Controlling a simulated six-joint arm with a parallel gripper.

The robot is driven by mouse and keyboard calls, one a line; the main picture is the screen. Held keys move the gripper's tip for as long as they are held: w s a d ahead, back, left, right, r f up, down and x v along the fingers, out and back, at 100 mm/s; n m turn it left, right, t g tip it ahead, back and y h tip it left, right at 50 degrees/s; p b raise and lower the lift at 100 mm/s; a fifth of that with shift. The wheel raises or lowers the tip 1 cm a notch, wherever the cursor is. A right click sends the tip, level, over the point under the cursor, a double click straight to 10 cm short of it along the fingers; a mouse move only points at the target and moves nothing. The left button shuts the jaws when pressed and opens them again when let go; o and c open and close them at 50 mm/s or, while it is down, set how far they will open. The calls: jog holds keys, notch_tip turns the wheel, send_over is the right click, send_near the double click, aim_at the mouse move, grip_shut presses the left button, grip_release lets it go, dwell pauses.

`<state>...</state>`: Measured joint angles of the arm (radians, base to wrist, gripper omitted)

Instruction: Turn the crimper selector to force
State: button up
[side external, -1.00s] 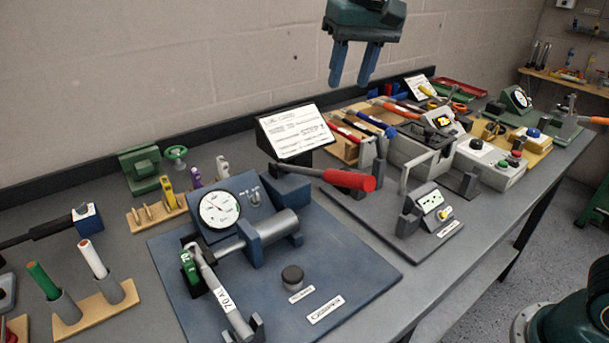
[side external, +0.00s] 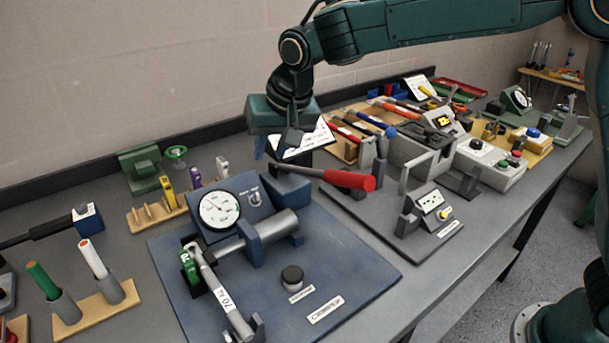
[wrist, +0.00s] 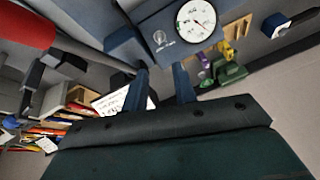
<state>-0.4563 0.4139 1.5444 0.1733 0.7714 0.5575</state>
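The crimper is a blue base plate (side external: 345,262) with a white dial gauge (side external: 219,210), a metal cylinder and a red-handled lever (side external: 349,180). Beside the gauge, on the blue panel, is a small selector (side external: 254,198) with pale markings; its setting is too small to read. It also shows in the wrist view (wrist: 160,39). My gripper (side external: 274,156) is above and behind the panel, apart from it. In the wrist view my gripper (wrist: 162,68) has its two fingers spread with nothing between them, and the selector lies just beyond the fingertips.
The red lever sticks out to the right, close to my gripper. A white sign (side external: 302,140) stands behind it. A black knob (side external: 292,275) rises from the base plate. A grey test fixture (side external: 432,207) is to the right, and a wooden rack (side external: 150,217) to the left.

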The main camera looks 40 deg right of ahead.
aim_at(258, 193)
jog(key=shift+f, duration=0.15)
jog(key=shift+x, duration=6.75)
grip_shut()
